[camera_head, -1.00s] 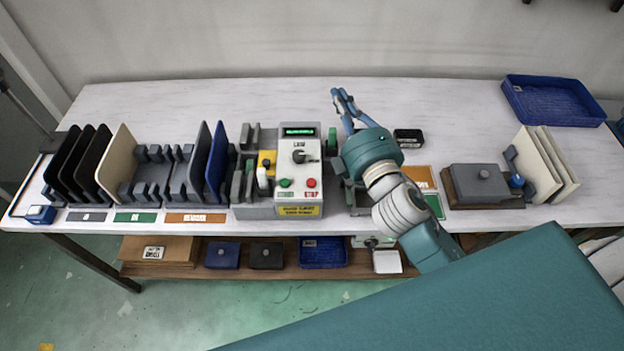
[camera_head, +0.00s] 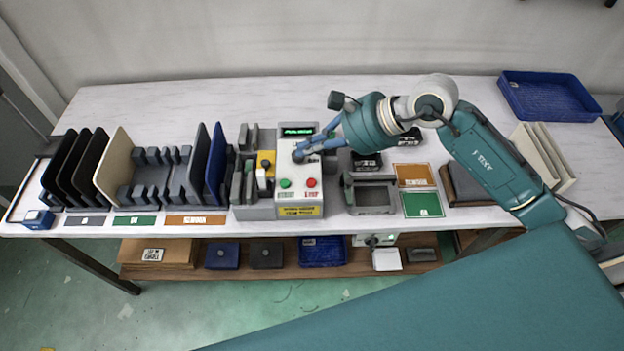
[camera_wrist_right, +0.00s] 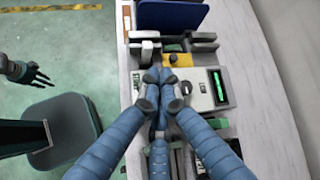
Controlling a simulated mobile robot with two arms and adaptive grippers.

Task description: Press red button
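The red button (camera_head: 311,182) is on the front right of the grey control box (camera_head: 298,196), beside the green button (camera_head: 285,183). My right gripper (camera_head: 301,152) has its blue fingertips together over the upper part of the box, behind the red button, covering the knob area. Whether they touch the box is unclear. In the right wrist view, the fingers (camera_wrist_right: 165,84) converge with nothing seen between them, and the red button is not visible. My left gripper (camera_wrist_right: 24,74) shows dark, with fingers spread, over the floor; it is out of the head view.
A yellow block (camera_head: 265,163) and grey holders stand left of the box, then a blue panel (camera_head: 217,165). A grey open fixture (camera_head: 371,194) sits to its right. Orange and green labels (camera_head: 422,205) lie further right.

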